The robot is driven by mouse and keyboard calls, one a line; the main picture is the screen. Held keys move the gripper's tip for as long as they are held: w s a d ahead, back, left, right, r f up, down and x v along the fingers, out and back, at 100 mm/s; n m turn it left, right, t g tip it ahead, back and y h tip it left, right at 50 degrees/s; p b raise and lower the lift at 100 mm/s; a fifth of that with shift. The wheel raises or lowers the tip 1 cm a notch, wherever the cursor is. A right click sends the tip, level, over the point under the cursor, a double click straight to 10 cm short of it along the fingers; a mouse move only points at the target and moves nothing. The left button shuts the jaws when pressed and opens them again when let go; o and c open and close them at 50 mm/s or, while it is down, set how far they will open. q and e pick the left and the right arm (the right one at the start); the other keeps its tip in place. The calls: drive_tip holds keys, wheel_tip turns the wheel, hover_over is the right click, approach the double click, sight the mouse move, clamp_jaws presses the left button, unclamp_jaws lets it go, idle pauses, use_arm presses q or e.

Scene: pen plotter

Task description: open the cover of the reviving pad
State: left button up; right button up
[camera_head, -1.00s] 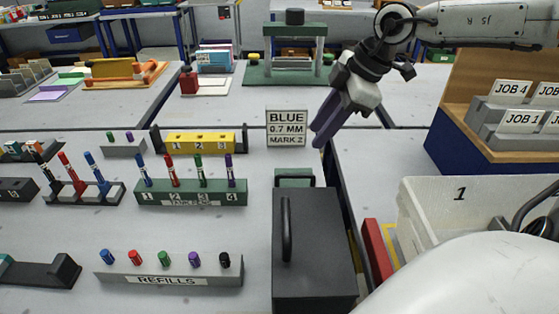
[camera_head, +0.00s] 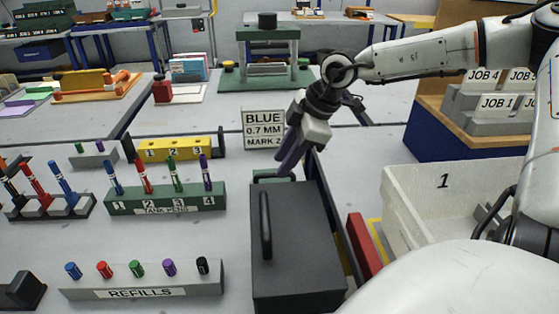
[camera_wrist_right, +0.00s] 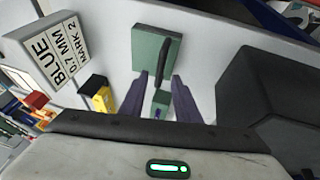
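A green plate (camera_head: 272,175) lies on the table just behind the dark grey box (camera_head: 295,235), mostly hidden by it in the head view. In the right wrist view the green plate (camera_wrist_right: 145,45) is whole, with a dark upright handle on it; I take it for the cover of the reviving pad. My right gripper (camera_head: 288,165) is open, its two purple fingers (camera_wrist_right: 163,80) apart and pointing down close to the plate and handle. A small green block (camera_wrist_right: 160,98) shows between the fingers; I cannot tell its depth. My left gripper is not in view.
The dark grey box with a long handle stands in front. A sign (camera_head: 263,128) reading BLUE 0.7 MM MARK 2 stands behind left. A green pen rack (camera_head: 165,202) and a refills block (camera_head: 145,281) are left. A white bin (camera_head: 430,205) is right.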

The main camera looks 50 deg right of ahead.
drive_tip(key=shift+x, duration=1.45)
clamp_jaws()
